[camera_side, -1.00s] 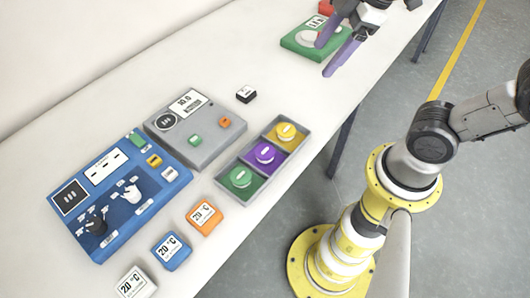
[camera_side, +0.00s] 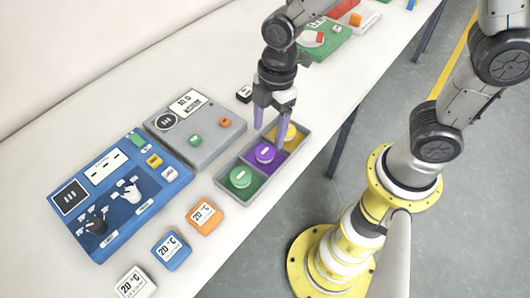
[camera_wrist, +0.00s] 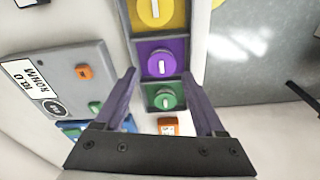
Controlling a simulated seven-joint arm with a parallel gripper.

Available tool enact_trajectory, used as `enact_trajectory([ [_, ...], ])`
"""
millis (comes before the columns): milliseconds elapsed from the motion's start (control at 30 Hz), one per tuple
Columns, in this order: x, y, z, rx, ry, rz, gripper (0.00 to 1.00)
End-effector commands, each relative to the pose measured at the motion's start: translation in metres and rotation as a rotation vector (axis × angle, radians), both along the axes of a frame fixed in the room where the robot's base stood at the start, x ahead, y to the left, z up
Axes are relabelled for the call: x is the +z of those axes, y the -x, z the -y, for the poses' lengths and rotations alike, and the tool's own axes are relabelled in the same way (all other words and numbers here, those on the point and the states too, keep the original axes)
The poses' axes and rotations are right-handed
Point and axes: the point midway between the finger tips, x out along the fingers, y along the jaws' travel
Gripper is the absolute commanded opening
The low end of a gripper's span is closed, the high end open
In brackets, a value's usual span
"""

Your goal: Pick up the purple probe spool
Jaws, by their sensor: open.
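The purple probe spool (camera_side: 265,153) sits in the middle compartment of a grey three-part tray (camera_side: 222,183). It also shows in the wrist view (camera_wrist: 161,64), upright with a white bar on top. A yellow spool (camera_side: 290,132) is in the compartment on its far side and a green spool (camera_side: 240,177) on its near side. My gripper (camera_side: 269,136) is open and empty. Its purple fingers point down above the tray, near the yellow and purple compartments, and partly cover the yellow one. In the wrist view my gripper (camera_wrist: 163,85) has its fingers spread on either side of the tray.
A grey device (camera_side: 205,148) and a blue panel (camera_side: 140,215) stand left of the tray. A small black-and-white block (camera_side: 244,92) lies behind my gripper. Orange (camera_side: 205,216), blue (camera_side: 171,250) and white (camera_side: 135,283) temperature blocks lie in front. Green and white holders stand at the back.

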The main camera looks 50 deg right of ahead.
Motion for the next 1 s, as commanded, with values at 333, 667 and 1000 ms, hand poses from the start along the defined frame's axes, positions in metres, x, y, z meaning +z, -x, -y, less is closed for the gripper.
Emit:
enact_trajectory([
  [333, -0.032, 0.002, -0.007, 0.001, 0.002, -0.003, 0.71],
  [667, -0.06, 0.001, -0.012, 0.0, 0.0, 0.002, 0.71],
  [1000, -0.059, 0.001, -0.012, 0.0, -0.001, 0.002, 0.41],
])
